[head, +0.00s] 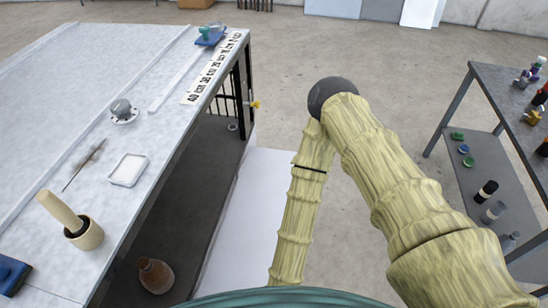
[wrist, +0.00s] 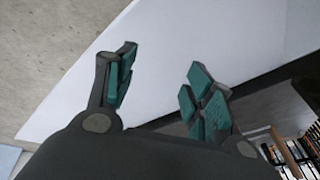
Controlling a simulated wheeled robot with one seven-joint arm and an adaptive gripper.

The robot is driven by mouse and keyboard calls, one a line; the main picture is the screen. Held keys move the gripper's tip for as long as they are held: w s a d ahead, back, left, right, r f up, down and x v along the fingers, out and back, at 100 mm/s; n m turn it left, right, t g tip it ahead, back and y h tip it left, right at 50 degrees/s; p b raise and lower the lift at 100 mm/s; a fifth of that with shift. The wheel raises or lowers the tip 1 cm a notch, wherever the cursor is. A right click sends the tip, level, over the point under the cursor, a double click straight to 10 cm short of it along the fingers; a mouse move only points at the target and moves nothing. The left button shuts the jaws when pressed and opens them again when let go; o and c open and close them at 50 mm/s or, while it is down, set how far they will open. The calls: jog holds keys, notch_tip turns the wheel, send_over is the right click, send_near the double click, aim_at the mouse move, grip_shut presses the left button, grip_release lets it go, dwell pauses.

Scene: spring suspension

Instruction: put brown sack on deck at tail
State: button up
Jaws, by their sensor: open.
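A brown, rounded object with a narrow neck (head: 156,275), possibly the brown sack, stands on the dark lower shelf under the left table in the head view. I cannot make out a deck or its tail for certain. My gripper (wrist: 160,78) is open and empty in the wrist view, its teal-padded fingers apart over a white surface (wrist: 215,40). In the head view the gripper is hidden, and only my arm shows. The brown object does not show in the wrist view.
The left table (head: 60,110) holds a ruler strip (head: 215,68), a white dish (head: 128,170), a mortar with pestle (head: 88,236) and blue items at both ends. A right table (head: 510,85) has a lower shelf with several small items.

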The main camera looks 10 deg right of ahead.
jog(key=s+d+r+m+g+h, duration=0.1)
jog(key=d+r, duration=0.1)
jog(key=d, duration=0.9)
jog(key=s+d+r+m+g+h, duration=0.1)
jog(key=d+r+m, duration=0.1)
jog(key=d, duration=1)
jog(key=shift+d+m+g+h, duration=0.3)
jog(key=shift+h, duration=0.1)
jog(key=shift+r, duration=0.1)
